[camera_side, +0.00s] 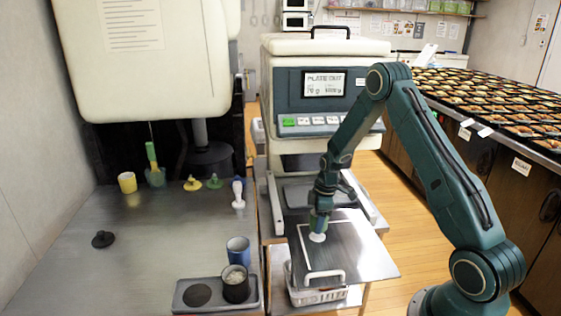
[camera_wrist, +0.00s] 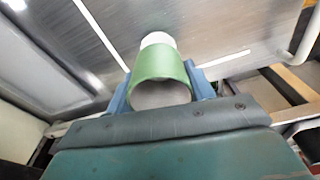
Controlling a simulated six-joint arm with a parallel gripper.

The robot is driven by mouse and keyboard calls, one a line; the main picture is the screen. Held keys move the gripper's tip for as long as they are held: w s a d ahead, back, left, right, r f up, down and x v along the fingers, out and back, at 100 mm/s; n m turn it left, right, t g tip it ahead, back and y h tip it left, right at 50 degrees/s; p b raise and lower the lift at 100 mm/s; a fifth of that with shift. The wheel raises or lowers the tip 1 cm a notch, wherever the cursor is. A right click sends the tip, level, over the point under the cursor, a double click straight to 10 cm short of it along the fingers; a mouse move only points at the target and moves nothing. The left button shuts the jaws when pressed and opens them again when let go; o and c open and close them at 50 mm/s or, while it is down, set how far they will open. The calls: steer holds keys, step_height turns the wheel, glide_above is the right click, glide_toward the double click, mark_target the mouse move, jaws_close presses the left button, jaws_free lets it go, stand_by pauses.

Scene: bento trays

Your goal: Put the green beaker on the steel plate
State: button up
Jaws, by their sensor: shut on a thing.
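The green beaker (camera_side: 320,224) is between the fingers of my gripper (camera_side: 322,208) in the side view. In the wrist view my gripper (camera_wrist: 160,84) has blue fingers on both sides of the green beaker (camera_wrist: 160,63), shut on it, with its open rim facing the camera. A white round part shows at its far end; I cannot tell whether it belongs to the beaker. The steel plate (camera_side: 360,262) lies under the beaker, marked with white lines. It also fills much of the wrist view (camera_wrist: 215,30). I cannot tell whether the beaker touches the plate.
A white basket (camera_side: 318,296) sits below the plate's front edge. On the left counter stand a blue cup (camera_side: 238,251), a dark cup (camera_side: 235,284) in a grey holder (camera_side: 187,303), a yellow cup (camera_side: 127,182) and a white bottle (camera_side: 238,194). A labelling machine (camera_side: 318,95) stands behind.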

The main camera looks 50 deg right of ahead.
steer(key=shift+f, duration=1.65)
steer(key=shift+f, duration=0.15)
steer(key=o, duration=1)
steer(key=shift+c, duration=0.2)
step_height(320, 180, up, 12)
steer(key=s, duration=0.1)
steer(key=shift+d, duration=0.4)
steer(key=shift+s, duration=0.1)
